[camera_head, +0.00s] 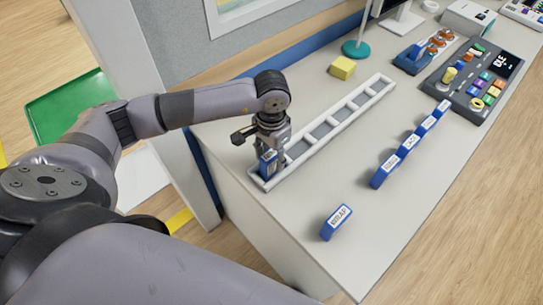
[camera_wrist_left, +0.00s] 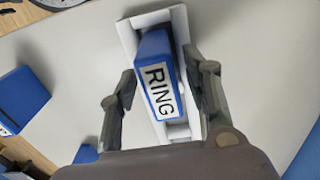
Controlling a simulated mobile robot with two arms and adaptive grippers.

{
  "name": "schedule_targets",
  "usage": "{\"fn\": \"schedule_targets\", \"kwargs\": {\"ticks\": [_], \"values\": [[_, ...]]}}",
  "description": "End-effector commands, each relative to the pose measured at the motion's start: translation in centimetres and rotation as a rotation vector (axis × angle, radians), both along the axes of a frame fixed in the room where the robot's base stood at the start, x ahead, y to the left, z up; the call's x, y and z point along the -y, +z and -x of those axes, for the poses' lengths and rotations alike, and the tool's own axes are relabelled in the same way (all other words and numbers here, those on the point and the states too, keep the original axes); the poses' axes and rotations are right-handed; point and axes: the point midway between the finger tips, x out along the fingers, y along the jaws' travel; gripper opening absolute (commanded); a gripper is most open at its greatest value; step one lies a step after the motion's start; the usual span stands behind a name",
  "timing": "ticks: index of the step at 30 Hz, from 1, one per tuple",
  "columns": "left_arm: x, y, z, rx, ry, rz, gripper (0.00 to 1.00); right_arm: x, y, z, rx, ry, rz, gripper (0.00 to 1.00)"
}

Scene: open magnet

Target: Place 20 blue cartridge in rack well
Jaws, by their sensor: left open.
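The white rack (camera_head: 331,138) is a long row of wells lying along the desk's left side. A blue cartridge labelled RING (camera_wrist_left: 157,85) is at the rack's near end; in the head view the cartridge (camera_head: 268,163) stands under my left gripper (camera_head: 270,147). In the wrist view the open fingers of the left gripper (camera_wrist_left: 162,72) lie on either side of the cartridge, with gaps visible. It looks slightly tilted against the rack; how deep it sits is hidden. A blue cartridge labelled WRAP (camera_head: 336,222) lies apart near the front edge. My right gripper is not in view.
Several blue cartridges (camera_head: 386,168) form a row right of the rack. A yellow block (camera_head: 342,68) lies beyond it. A dark control panel (camera_head: 471,82) and a blue switch box (camera_head: 412,60) are at the back right. Bare desk separates the rack and the row.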

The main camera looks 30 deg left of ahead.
Motion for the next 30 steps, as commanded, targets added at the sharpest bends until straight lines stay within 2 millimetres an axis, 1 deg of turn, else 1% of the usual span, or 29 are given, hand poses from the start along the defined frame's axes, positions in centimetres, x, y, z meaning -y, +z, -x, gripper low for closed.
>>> {"fn": "schedule_targets", "kwargs": {"ticks": [1, 6, 9, 13, 15, 19, 30], "values": [[0.0, 1.1, -0.3, 0.013, -0.002, 0.0, 0.45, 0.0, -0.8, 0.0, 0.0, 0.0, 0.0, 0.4], [0.0, 5.2, -0.3, 0.013, -0.001, 0.0, 0.45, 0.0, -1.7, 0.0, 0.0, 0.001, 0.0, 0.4], [0.0, 7.3, -0.3, 0.01, -0.001, 0.0, 0.45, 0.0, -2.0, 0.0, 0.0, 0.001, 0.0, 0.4], [0.0, 9.3, -0.2, 0.009, -0.001, 0.0, 0.45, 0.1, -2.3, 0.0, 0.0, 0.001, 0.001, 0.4], [0.0, 9.9, -0.2, 0.006, 0.0, 0.0, 0.45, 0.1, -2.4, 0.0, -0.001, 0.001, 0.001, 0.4], [0.0, 10.6, -0.1, 0.005, 0.0, 0.001, 0.45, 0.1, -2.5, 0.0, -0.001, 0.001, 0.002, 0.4], [0.0, 10.7, -0.1, 0.004, -0.001, 0.0, 0.45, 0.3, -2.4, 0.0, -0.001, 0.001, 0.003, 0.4]]}}
